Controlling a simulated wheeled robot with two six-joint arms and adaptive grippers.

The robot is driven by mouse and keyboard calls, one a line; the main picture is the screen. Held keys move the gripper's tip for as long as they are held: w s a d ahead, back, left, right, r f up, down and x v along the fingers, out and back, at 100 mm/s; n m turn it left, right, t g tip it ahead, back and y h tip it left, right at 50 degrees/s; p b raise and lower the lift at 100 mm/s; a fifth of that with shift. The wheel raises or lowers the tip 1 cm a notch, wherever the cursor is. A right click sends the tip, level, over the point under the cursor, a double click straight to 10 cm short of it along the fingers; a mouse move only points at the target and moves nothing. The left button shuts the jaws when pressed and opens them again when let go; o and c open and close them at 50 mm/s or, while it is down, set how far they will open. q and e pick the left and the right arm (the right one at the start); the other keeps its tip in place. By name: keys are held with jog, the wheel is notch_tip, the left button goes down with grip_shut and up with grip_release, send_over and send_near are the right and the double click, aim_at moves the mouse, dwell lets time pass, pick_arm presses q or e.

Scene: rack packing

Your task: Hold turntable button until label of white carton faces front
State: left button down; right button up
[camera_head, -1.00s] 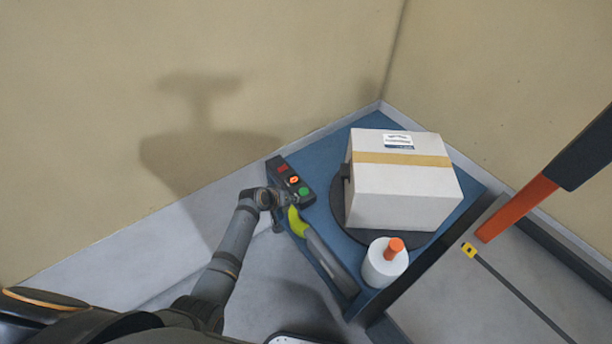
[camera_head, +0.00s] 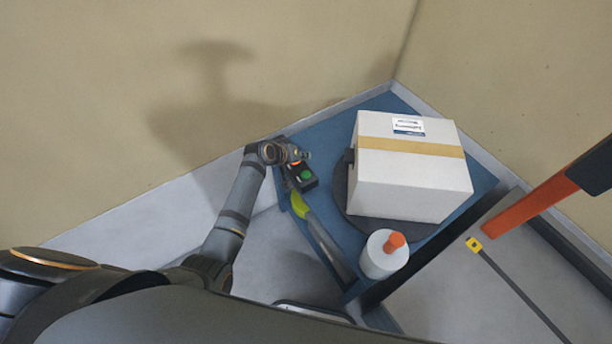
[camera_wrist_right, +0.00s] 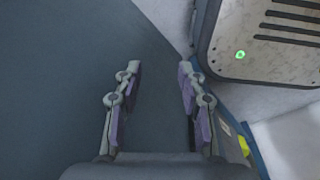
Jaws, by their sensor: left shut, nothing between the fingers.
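The white carton (camera_head: 410,188) sits on the dark round turntable (camera_head: 357,213). A tan tape band crosses it, and its label (camera_head: 408,126) shows on the upper face near the far edge. The button box (camera_head: 305,184) stands left of the carton, with a green button (camera_head: 307,174) in plain view. My left gripper (camera_head: 300,156) is shut and empty over the far part of the box, hiding most of the other buttons; I cannot tell whether it touches one. My right gripper (camera_wrist_right: 157,88) is open and empty in the right wrist view.
A white roll with an orange top (camera_head: 384,258) stands in front of the turntable on the blue table (camera_head: 337,133). A yellow-green handled tool (camera_head: 303,207) lies along the table's left side. Walls close in behind. An orange and black bar (camera_head: 530,203) rises at right.

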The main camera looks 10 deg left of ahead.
aim_at(304, 176)
pick_arm(q)
notch_tip(304, 176, down, 7)
jog(key=b, duration=0.6)
jog(key=shift+f, duration=0.25)
jog(key=shift+f, duration=0.15)
dwell(0.8)
jog(key=shift+f, duration=0.25)
jog(key=shift+f+b, duration=0.5)
dwell(1.5)
jog(key=shift+r, duration=0.15)
dwell(0.5)
jog(key=shift+r+p, duration=0.8)
jog(key=shift+p, duration=0.2)
